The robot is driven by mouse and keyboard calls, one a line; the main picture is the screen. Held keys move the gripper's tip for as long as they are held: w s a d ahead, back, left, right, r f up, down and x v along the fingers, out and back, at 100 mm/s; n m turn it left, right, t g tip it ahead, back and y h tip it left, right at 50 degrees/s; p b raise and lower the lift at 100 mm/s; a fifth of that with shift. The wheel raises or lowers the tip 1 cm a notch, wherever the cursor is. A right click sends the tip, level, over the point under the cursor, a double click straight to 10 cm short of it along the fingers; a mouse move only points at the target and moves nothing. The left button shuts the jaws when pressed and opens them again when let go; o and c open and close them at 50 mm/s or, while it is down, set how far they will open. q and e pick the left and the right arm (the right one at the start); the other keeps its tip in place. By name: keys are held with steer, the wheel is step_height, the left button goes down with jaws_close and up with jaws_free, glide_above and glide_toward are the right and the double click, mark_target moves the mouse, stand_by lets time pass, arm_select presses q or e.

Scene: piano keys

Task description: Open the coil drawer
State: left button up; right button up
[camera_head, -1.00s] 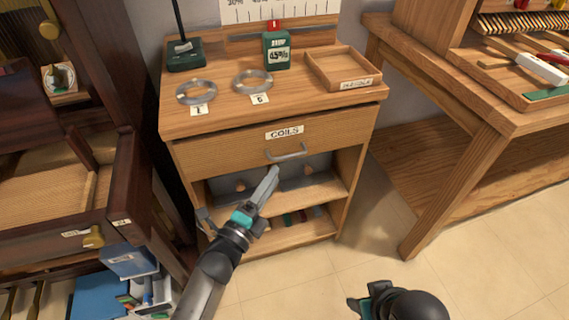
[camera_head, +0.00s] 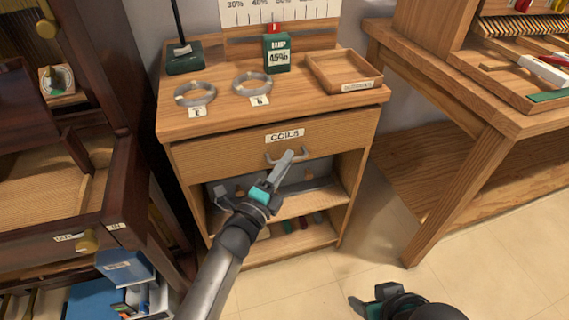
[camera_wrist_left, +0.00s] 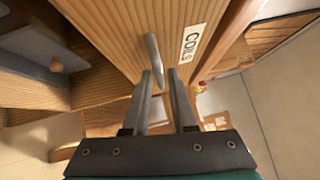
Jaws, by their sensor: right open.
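The coil drawer (camera_head: 235,150) is a wooden front with a "COILS" label (camera_head: 285,136) and a grey bar handle (camera_head: 290,158). It looks closed under the cabinet top. My left gripper (camera_head: 287,158) is at the handle and overlaps it in the head view. In the left wrist view its two fingers (camera_wrist_left: 161,76) are apart, with the handle (camera_wrist_left: 153,60) at their tips. I cannot tell whether they touch it. My right gripper (camera_head: 366,305) is low at the bottom edge, open and away from the cabinet.
On the cabinet top are two metal rings (camera_head: 195,94) (camera_head: 252,83), a green box (camera_head: 277,54) and a wooden tray (camera_head: 343,70). Open shelves (camera_head: 295,205) lie below the drawer. A dark cabinet (camera_head: 95,180) stands left, a wooden bench (camera_head: 465,115) right. The floor in front is clear.

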arm_select(q)
jaws_close()
stand_by(1.1)
